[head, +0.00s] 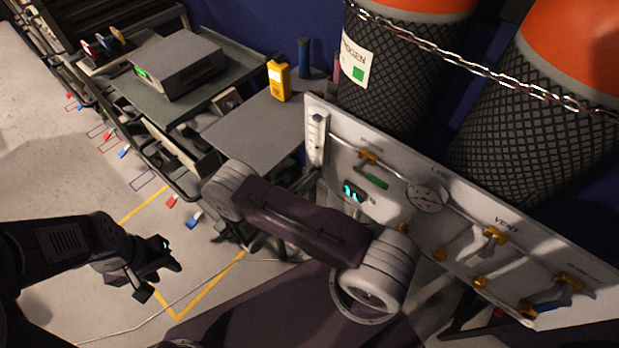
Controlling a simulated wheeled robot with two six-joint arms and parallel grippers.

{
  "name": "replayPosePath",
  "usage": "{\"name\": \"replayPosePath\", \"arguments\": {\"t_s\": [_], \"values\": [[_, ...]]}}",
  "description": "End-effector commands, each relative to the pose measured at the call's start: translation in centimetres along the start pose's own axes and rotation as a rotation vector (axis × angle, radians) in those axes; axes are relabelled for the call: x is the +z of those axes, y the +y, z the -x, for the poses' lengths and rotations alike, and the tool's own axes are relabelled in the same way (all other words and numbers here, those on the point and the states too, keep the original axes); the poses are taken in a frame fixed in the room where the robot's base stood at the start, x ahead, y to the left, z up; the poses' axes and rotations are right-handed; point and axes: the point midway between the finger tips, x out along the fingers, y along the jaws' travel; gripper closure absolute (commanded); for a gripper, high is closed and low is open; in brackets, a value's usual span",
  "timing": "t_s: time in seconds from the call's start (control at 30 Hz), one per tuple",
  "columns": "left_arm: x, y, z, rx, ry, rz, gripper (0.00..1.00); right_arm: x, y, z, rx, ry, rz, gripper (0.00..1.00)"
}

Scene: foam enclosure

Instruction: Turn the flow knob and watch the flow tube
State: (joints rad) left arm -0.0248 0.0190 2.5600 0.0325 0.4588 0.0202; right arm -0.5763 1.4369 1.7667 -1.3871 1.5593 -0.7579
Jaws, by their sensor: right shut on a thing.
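The white flow tube (317,132) stands upright at the left end of the pale panel (395,215), with a dark float or mark near its top. The dark tip of my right gripper (308,181) is at the panel's left end, just below the tube, largely hidden behind my own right arm. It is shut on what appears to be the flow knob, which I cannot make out. My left gripper (163,280) is open and empty over the floor at lower left, well away from the panel.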

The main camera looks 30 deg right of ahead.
Motion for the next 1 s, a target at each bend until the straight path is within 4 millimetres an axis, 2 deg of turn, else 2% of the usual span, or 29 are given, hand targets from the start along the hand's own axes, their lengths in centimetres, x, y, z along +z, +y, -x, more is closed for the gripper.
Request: {"name": "replayPosePath", "arguments": {"t_s": [0.3,0.77,0.8,0.83,1.0], "values": [[0.00,0.00,0.07,0.000,0.000,0.000,0.64,0.04,-0.02,-0.01,0.000,-0.001,0.079,1.00],[0.00,0.00,0.07,0.000,0.000,0.000,0.64,0.05,-0.02,-0.01,0.000,-0.001,0.088,1.00],[-0.01,0.00,0.07,0.000,0.000,0.000,0.64,0.04,-0.02,-0.01,0.000,-0.001,0.088,0.59],[-0.01,0.00,0.07,0.000,0.000,0.000,0.64,0.04,-0.02,-0.01,0.000,-0.001,0.088,0.51],[-0.01,0.00,0.07,0.000,0.000,0.000,0.64,0.03,-0.02,0.00,0.000,-0.001,0.088,0.49]]}}
